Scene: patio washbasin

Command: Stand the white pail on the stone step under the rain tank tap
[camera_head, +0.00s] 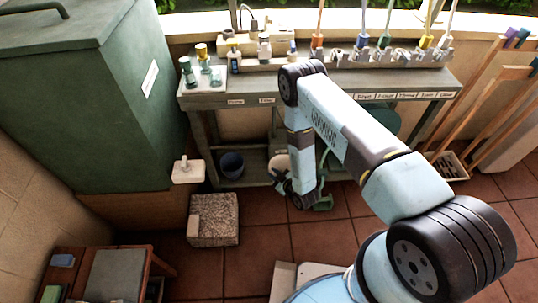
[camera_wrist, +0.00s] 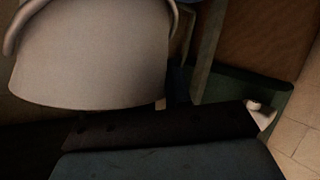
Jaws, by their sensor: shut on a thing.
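The white pail (camera_wrist: 95,55) fills the upper left of the wrist view, with part of its curved handle at the edge. In the head view it shows as a pale shape (camera_head: 279,164), partly hidden behind my arm, by the bench's lower shelf. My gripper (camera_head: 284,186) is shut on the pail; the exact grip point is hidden. The green rain tank (camera_head: 110,110) stands at the left with its white tap (camera_head: 187,171) low on the front.
A potting bench (camera_head: 400,85) with bottles and tools stands at the back. A dark blue pot (camera_head: 232,164) sits on its lower shelf. A green item (camera_head: 323,203) lies on the floor beside my gripper. A low wooden table (camera_head: 118,275) is at the front left.

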